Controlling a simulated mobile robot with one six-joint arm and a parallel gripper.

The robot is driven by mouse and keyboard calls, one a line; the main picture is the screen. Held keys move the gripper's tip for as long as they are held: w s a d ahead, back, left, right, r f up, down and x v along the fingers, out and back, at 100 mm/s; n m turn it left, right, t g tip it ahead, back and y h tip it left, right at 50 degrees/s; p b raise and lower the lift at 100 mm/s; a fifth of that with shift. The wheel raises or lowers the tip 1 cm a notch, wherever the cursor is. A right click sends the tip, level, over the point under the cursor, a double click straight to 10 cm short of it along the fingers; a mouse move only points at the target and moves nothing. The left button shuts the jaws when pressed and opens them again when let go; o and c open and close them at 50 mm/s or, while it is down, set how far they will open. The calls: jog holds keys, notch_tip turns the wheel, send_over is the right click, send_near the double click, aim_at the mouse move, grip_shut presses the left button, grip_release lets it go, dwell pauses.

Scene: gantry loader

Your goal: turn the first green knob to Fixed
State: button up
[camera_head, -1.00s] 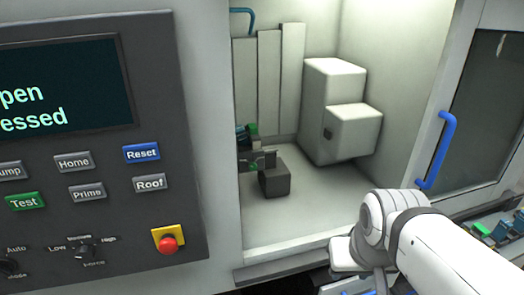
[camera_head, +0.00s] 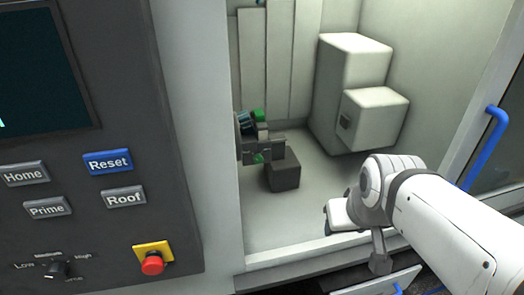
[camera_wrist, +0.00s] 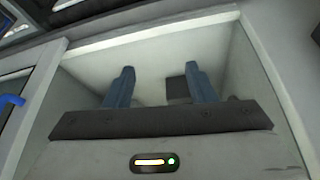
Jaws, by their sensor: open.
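In the head view, two small green parts, an upper one (camera_head: 259,115) and a lower one (camera_head: 258,158), show on a dark fixture (camera_head: 264,147) inside the open machine. They may be the green knobs; they are too small to read, and I see no Fixed label. The fixture is partly hidden by the panel-side wall. My gripper (camera_wrist: 160,87) shows in the wrist view with its two blue fingers wide apart and nothing between them. It points toward the chamber opening. In the head view my arm stands in front of the opening, well apart from the fixture.
A control panel (camera_head: 95,215) with buttons, a dial and a red emergency stop (camera_head: 152,263) stands at left. A white stepped housing (camera_head: 352,90) and a dark block (camera_head: 283,175) are inside the chamber. A blue door handle (camera_head: 484,150) is at right. The chamber floor's front is clear.

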jog(key=w+a+f+n+t+y+b, duration=0.1)
jog(key=w+a+f+n+t+b, duration=0.3)
jog(key=w, duration=0.4)
jog(key=w+a+f+n+t+y+b, duration=0.1)
jog(key=w+a+f+n+t+b, duration=0.15)
jog(key=w+f+b, duration=0.45)
jog(key=n+t+y+b, duration=0.3)
jog(key=n+t+b, duration=0.3)
jog(key=n+b, duration=0.15)
send_near(258, 160)
jog(key=m, duration=0.1)
jog(key=x, duration=0.8)
jog(key=shift+w+f, duration=0.1)
jog(key=shift+w, duration=0.05)
jog(key=shift+c, duration=0.3)
